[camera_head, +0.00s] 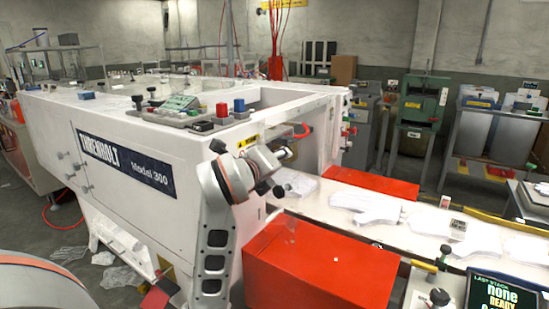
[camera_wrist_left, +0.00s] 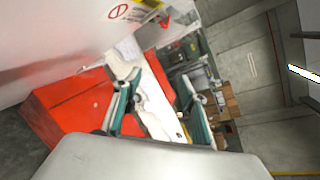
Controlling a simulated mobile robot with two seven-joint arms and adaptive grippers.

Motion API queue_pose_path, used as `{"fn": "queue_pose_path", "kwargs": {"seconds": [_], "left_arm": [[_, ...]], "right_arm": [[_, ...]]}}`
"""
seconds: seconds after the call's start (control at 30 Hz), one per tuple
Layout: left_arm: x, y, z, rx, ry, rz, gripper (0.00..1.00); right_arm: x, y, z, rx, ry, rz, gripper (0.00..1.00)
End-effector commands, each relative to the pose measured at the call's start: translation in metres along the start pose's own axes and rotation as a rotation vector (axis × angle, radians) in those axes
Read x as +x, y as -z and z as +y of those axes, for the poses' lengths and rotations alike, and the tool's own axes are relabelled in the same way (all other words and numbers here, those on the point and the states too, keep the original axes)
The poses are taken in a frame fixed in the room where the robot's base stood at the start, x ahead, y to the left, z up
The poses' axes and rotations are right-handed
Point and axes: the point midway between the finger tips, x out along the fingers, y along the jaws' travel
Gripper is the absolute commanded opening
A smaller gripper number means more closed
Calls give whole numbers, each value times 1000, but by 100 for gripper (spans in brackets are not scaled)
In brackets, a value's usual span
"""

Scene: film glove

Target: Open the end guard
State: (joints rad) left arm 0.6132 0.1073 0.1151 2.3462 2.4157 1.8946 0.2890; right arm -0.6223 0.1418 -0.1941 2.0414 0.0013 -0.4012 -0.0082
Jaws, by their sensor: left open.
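The end of the white machine (camera_head: 110,150) has an opening above the conveyor belt (camera_head: 325,205). A clear or grey panel there, which looks like the end guard, is partly hidden behind my left wrist; I cannot tell clearly whether it is down or raised. A red curved part, perhaps its handle (camera_head: 303,130), shows at the opening. My left gripper (camera_head: 277,176) is in front of this end, above the red box (camera_head: 320,262). In the left wrist view, its two teal fingers (camera_wrist_left: 158,110) are apart with nothing between them. My right gripper is not in view.
White glove shapes (camera_head: 365,204) lie on the belt. Another red box (camera_head: 372,183) stands behind it. A control panel (camera_head: 185,112) with buttons is on top of the machine. A screen (camera_head: 500,295) stands at lower right. A label with a red prohibition sign (camera_wrist_left: 118,11) is on the white surface.

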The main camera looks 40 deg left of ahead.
Motion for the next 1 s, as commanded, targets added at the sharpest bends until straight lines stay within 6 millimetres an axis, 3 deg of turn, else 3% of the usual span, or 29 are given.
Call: {"fn": "queue_pose_path", "kwargs": {"seconds": [0.23, 1.0], "left_arm": [[-5, -12, -13, 1, -1, 0, 42], [-5, -12, -13, 1, -1, 1, 42]], "right_arm": [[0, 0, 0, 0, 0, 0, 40], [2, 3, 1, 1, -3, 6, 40]]}}
